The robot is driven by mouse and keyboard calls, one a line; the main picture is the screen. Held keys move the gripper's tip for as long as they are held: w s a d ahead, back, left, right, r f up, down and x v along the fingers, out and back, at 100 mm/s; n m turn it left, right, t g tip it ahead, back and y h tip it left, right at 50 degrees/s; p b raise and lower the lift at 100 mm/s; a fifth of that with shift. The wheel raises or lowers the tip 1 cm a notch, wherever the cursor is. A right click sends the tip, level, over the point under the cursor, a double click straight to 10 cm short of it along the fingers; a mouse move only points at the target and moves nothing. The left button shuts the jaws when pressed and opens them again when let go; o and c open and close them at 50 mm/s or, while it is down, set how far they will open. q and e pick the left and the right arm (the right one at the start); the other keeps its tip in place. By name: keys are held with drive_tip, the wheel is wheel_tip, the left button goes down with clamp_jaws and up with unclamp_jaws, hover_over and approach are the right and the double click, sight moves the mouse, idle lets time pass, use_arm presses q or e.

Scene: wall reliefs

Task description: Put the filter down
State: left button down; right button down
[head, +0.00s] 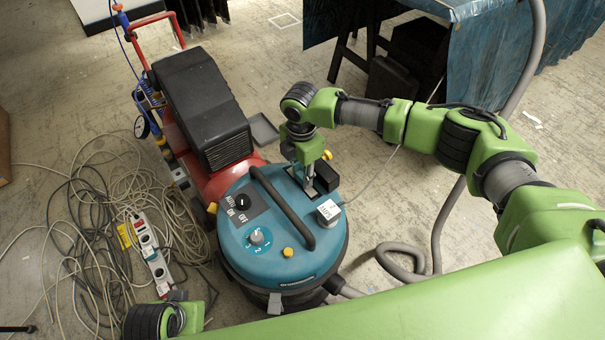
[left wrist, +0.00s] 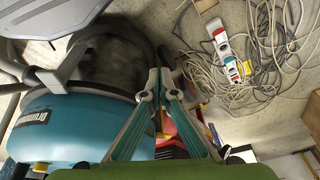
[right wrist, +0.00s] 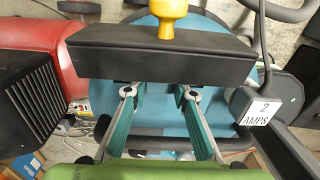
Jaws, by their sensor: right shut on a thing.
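The piece I take for the filter is a black box-shaped block (right wrist: 160,58) with a yellow knob on it. My right gripper (right wrist: 155,92) is shut on it. In the head view the black block (head: 326,177) is beside my right gripper (head: 308,184), over the right part of the blue vacuum's lid (head: 265,205); I cannot tell if it touches the lid. My left gripper (left wrist: 158,76) has its fingertips close together with nothing between them, beside the vacuum's blue drum (left wrist: 75,125).
A red compressor with a black cover (head: 203,105) stands behind the vacuum. Tangled cables and a power strip (head: 150,255) lie at left. A grey box marked 2 AMPS (head: 328,212) sits on the lid. A grey hose (head: 400,250) lies at right. Bare floor shows beyond.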

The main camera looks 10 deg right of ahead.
drive_tip(key=shift+f, duration=0.1)
drive_tip(key=c, duration=1.7)
unclamp_jaws()
drive_tip(key=shift+r, duration=0.45)
use_arm(q)
wheel_tip(320, 180, down, 10)
drive_tip(key=s+p, duration=0.1)
drive_tip(key=p, duration=0.1)
drive_tip(key=shift+s+r+g+p, duration=0.25)
drive_tip(key=shift+g+p, duration=0.05)
drive_tip(key=shift+p, duration=0.05)
use_arm(e)
wheel_tip(320, 180, up, 11)
drive_tip(key=shift+r, duration=0.2)
